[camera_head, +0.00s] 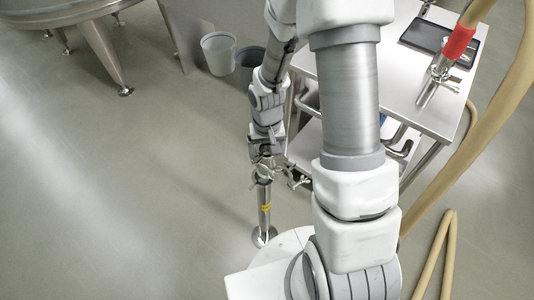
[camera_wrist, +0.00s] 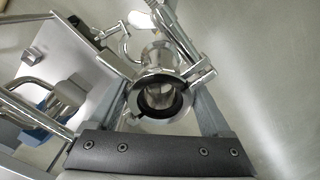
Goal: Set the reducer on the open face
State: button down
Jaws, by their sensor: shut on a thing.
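The reducer (camera_wrist: 137,97) is a shiny steel fitting with a round flange and a dark ring inside its mouth. In the wrist view it sits between the two fingers of my gripper (camera_wrist: 165,97), which is shut on it. In the head view my gripper (camera_head: 265,160) is right above an upright steel pipe (camera_head: 265,194) with a yellow band and a round foot. A steel clamp (camera_wrist: 190,45) with a wing nut lies close beside the reducer; it also shows in the head view (camera_head: 296,179). The pipe's open face is hidden, and I cannot tell whether the reducer touches it.
A steel table (camera_head: 408,84) at right holds a black tray (camera_head: 428,36) and a fitting with a red-banded hose (camera_head: 459,43). Beige hose (camera_head: 497,105) hangs at right. Grey buckets (camera_head: 218,55) and a vat (camera_head: 70,14) stand behind. Floor at left is clear.

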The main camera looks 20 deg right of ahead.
jog(key=shift+w+f+b, duration=0.1)
jog(key=shift+f+b, duration=1.65)
jog(key=shift+f, duration=0.45)
jog(key=shift+w+a+f, duration=0.2)
jog(key=shift+a+f, duration=0.05)
jog(key=shift+f, duration=0.05)
jog(key=shift+w+a+b, duration=0.1)
jog(key=shift+w+b, duration=0.05)
jog(key=shift+b, duration=0.15)
jog(key=shift+f, duration=0.2)
grip_release()
notch_tip(320, 180, up, 18)
jog(key=p, duration=0.4)
jog(key=shift+f, duration=0.25)
